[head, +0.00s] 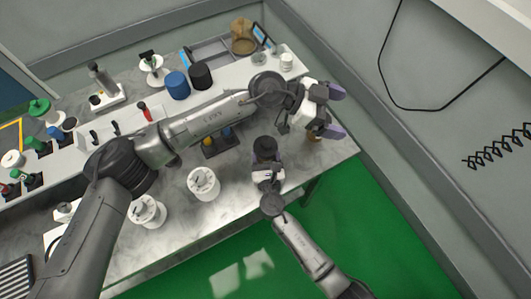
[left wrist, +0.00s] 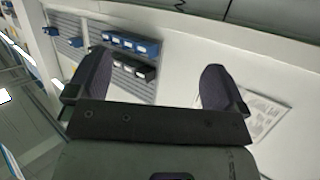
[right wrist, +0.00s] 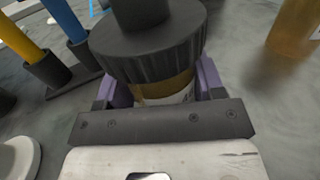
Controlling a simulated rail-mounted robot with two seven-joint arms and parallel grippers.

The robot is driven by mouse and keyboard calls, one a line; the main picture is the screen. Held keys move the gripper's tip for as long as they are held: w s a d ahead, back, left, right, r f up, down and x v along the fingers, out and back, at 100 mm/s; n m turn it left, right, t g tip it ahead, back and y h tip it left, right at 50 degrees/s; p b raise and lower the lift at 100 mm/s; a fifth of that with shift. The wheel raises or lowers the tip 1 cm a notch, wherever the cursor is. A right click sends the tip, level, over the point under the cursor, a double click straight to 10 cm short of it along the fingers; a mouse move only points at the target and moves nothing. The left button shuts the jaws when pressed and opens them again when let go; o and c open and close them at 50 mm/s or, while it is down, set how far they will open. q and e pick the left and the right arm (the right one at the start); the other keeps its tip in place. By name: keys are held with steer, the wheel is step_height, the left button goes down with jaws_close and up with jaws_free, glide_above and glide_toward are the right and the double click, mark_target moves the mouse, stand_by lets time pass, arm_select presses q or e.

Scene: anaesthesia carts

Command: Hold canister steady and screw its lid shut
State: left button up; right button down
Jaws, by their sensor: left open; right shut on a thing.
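The canister (right wrist: 165,92) has an amber body with a pale label and stands on the grey worktop. A black ribbed lid (right wrist: 150,45) with a raised knob sits on top of it; the lid also shows in the head view (head: 265,147). I cannot tell how tightly it is screwed. My right gripper (head: 266,168) is shut around the canister's body below the lid, its purple fingers on either side in the right wrist view (right wrist: 158,92). My left gripper (head: 335,110) is open and empty, up and to the right of the lid. The left wrist view shows only wall and shelving between its fingers (left wrist: 157,85).
A rack with yellow and blue tubes (head: 221,142) stands left of the canister. An amber container (head: 313,137) is close on its right, partly hidden by my left gripper. White round jars (head: 203,184) stand to the lower left. A raised shelf behind holds a blue jar (head: 177,85).

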arm_select(q)
steer(key=w+a+r+n+t+h, duration=0.1)
steer(key=w+r+n+t+h, duration=0.3)
steer(key=w+r+n+t, duration=0.65)
steer(key=w+a+f+n+t+y, duration=0.6)
steer(key=n+y, duration=0.3)
steer(key=n, duration=0.4)
steer(key=s+a+f+g+y, duration=0.2)
steer(key=s+f+g+y, duration=0.1)
steer(key=s+f+g, duration=0.1)
steer(key=s+a+f+n+g+y, duration=0.1)
steer(key=s+a+f+g+y, duration=0.1)
steer(key=s+a+f+g, duration=0.1)
steer(key=s+a+f+n+g+y, duration=0.1)
steer(key=s+a+f+g+y, duration=0.2)
steer(key=s+f+g, duration=0.3)
step_height(320, 180, down, 3)
steer(key=shift+s+r+n+g+y, duration=0.1)
steer(key=shift+r+n+g+y, duration=0.15)
steer(key=shift+g+y, duration=0.1)
steer(key=shift+s+a+g, duration=0.25)
steer(key=shift+s+g, duration=0.25)
steer(key=shift+s, duration=0.15)
steer(key=shift+f, duration=0.1)
